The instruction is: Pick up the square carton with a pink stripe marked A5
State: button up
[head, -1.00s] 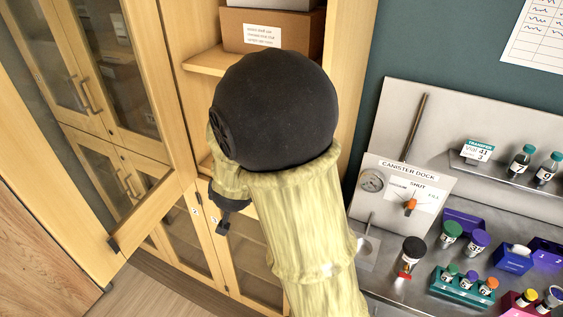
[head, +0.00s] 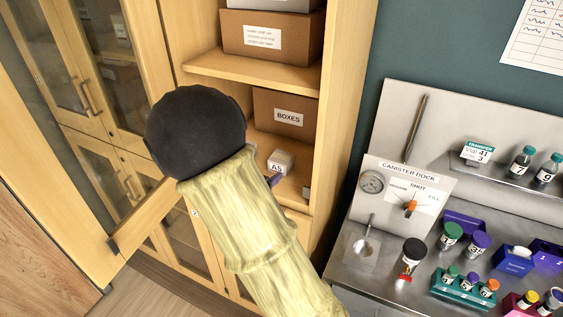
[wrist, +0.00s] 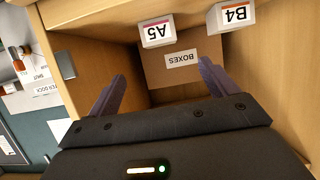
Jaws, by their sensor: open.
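The white square carton marked A5 (head: 281,160) stands on a cabinet shelf in front of the BOXES carton. In the wrist view the A5 carton (wrist: 157,31) appears upside down, with a pink stripe above its label. My gripper (wrist: 160,70) is open and empty, its two purple fingers spread apart. The A5 carton lies beyond the fingertips, apart from them. In the head view my dark wrist and pale arm hide most of the gripper; a purple finger (head: 274,180) shows just below the A5 carton.
A white carton marked B4 (wrist: 233,13), with an orange stripe, stands beside A5. The brown BOXES carton (head: 285,112) stands behind. Cabinet side walls and the shelf above (head: 255,70) bound the space. A steel bench (head: 350,275) with vials and a canister dock is at right.

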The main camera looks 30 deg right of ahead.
aim_at(280, 158)
jog(key=p+x, duration=0.2)
jog(key=x, duration=0.8)
jog(key=shift+w+d+f, duration=0.1)
jog(key=shift+f, duration=0.05)
jog(key=shift+w+d+p, duration=0.2)
jog(key=shift+d+p, duration=0.05)
jog(key=shift+p, duration=0.15)
jog(key=p+x, duration=0.2)
jog(key=x, duration=0.2)
jog(key=shift+w, duration=0.1)
jog(key=shift+w+d+f, duration=0.1)
jog(key=shift+w+d, duration=0.05)
jog(key=c, duration=1.1)
